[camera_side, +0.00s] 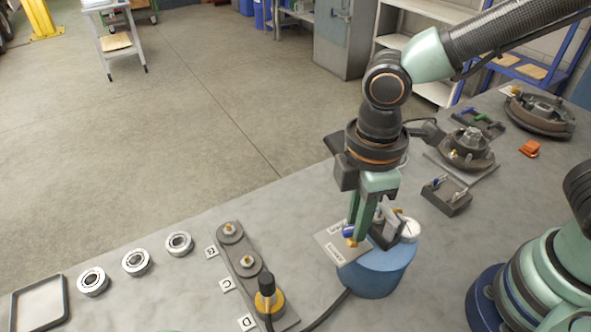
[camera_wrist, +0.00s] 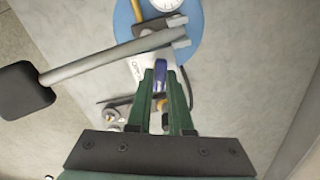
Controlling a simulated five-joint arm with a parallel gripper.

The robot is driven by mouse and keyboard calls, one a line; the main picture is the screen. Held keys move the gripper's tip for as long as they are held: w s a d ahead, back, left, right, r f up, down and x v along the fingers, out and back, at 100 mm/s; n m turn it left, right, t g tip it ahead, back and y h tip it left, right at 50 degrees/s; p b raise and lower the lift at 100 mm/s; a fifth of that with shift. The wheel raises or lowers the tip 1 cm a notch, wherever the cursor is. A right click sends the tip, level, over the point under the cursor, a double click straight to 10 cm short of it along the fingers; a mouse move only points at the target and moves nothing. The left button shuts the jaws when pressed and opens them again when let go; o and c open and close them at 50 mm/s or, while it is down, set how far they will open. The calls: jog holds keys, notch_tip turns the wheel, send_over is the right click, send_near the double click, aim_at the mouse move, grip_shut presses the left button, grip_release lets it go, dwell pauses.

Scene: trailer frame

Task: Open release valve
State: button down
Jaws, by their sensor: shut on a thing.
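The blue release valve handle (camera_side: 348,230) sits on top of the blue cylindrical tank (camera_side: 376,279), beside a grey label plate (camera_side: 333,246). My gripper (camera_side: 360,236) points down over the tank and is shut on the handle. In the wrist view the blue handle (camera_wrist: 160,79) shows between the green fingers of my gripper (camera_wrist: 163,70). The fingers hide part of the valve. A round white gauge (camera_side: 410,230) stands at the right of the tank top. It also shows at the top edge of the wrist view (camera_wrist: 166,5).
A dark hose (camera_side: 328,308) runs from the tank's lower left. A grey plate with round fittings (camera_side: 246,262) and several bearing rings (camera_side: 135,262) lie left. A small grey block (camera_side: 446,195) and a round hub assembly (camera_side: 466,150) stand right.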

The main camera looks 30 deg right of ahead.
jog(key=m, duration=1.3)
jog(key=shift+r+m, duration=0.1)
jog(key=shift+m, duration=0.2)
dwell(0.4)
jog(key=c, duration=0.8)
grip_release()
notch_tip(320, 180, up, 12)
